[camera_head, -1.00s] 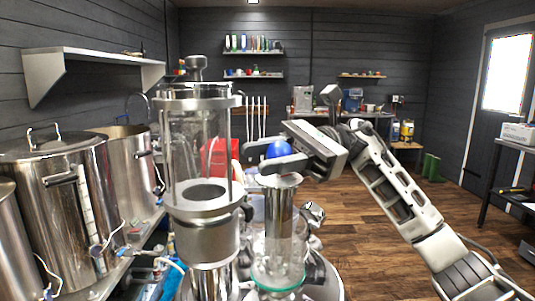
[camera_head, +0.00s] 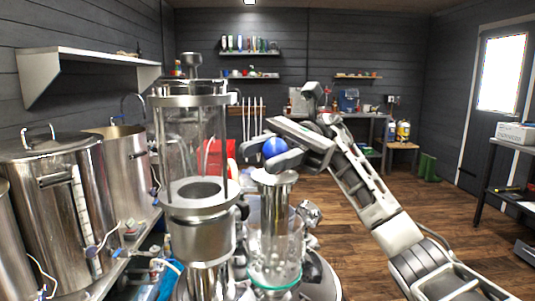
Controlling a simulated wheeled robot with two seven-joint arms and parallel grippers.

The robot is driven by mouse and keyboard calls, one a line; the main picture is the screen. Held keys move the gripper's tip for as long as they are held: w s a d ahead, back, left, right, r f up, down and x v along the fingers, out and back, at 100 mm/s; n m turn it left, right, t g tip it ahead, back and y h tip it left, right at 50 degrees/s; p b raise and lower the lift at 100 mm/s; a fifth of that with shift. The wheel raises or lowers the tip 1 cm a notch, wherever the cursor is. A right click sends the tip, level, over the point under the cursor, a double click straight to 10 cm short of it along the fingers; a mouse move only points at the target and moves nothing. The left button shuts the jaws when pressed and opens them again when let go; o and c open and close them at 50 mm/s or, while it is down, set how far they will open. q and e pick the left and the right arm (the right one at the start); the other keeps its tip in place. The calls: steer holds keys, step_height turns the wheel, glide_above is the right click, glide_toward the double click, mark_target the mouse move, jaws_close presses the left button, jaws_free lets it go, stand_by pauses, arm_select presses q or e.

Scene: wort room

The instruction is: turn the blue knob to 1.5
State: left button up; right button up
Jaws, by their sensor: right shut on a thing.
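The blue knob (camera_head: 275,147) is a round blue ball at the top of the steel and glass apparatus. My right gripper (camera_head: 268,150) reaches in from the right and is shut on the blue knob. The fingers lie around its sides and cover part of it. A steel cylinder with a round top plate (camera_head: 274,177) stands just below the gripper. I cannot read any scale or number by the knob. My left gripper is not in view.
A tall glass cylinder with a steel frame (camera_head: 197,150) stands close to the left of the gripper. Large steel kettles (camera_head: 50,185) line the left side. A bench (camera_head: 365,114) stands at the back. The wooden floor (camera_head: 335,225) is open on the right.

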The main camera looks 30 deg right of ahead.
mark_target(285, 147)
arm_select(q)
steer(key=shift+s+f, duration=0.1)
arm_select(e)
steer(key=o, duration=1)
steer(key=shift+c, duration=0.2)
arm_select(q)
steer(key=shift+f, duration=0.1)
arm_select(e)
steer(key=b+v, duration=0.1)
steer(key=v, duration=0.3)
steer(key=shift+w+d, duration=0.15)
steer(key=shift+d, duration=0.2)
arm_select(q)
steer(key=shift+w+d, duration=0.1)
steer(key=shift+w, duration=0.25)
arm_select(e)
steer(key=shift+v, duration=1.4)
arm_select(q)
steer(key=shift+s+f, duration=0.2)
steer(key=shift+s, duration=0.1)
